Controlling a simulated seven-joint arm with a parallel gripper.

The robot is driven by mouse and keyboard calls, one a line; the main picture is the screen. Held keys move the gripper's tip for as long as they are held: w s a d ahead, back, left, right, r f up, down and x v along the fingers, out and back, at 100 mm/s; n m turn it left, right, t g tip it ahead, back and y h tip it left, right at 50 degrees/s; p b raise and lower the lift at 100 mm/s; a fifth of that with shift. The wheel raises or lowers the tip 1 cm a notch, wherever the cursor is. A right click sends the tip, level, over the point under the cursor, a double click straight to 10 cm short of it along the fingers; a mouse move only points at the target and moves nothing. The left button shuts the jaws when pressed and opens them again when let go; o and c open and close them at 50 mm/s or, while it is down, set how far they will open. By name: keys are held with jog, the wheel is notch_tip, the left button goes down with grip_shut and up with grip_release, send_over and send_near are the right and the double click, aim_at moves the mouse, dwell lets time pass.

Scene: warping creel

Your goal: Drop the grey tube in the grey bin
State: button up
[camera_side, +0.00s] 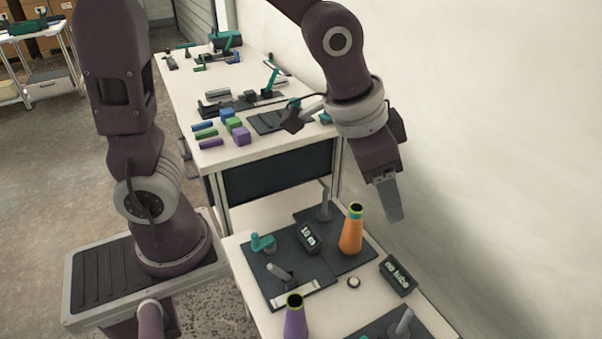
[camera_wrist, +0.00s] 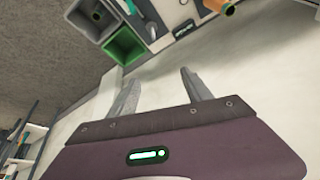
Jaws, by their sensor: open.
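My gripper (camera_side: 390,208) hangs in the air at the right of the side view, above and to the right of the orange cone. In the wrist view my gripper (camera_wrist: 160,84) has its two fingers wide apart with nothing between them. The grey bin (camera_wrist: 88,22) is at the top left of the wrist view, beside a green bin (camera_wrist: 124,45). Neither bin shows in the side view. I cannot make out a loose grey tube in either view.
An orange cone (camera_side: 352,232) and a purple cone (camera_side: 296,318) stand on the near bench. Dark plates there carry grey posts (camera_side: 324,205). A small display (camera_side: 398,277) reads "no tube"; another (camera_side: 309,238) stands near the orange cone. A white wall rises at the right.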

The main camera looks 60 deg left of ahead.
jog(key=s+a+r+n, duration=0.2)
jog(key=s+a, duration=0.3)
jog(key=s, duration=0.2)
jog(key=s+a+r+n+t+y, duration=0.1)
jog(key=s+a+r+n, duration=0.1)
jog(key=s, duration=0.6)
jog(key=a+r, duration=0.1)
jog(key=a, duration=0.1)
jog(key=shift+s+a+r, duration=0.25)
jog(key=shift+s+a, duration=0.05)
jog(key=shift+a, duration=0.1)
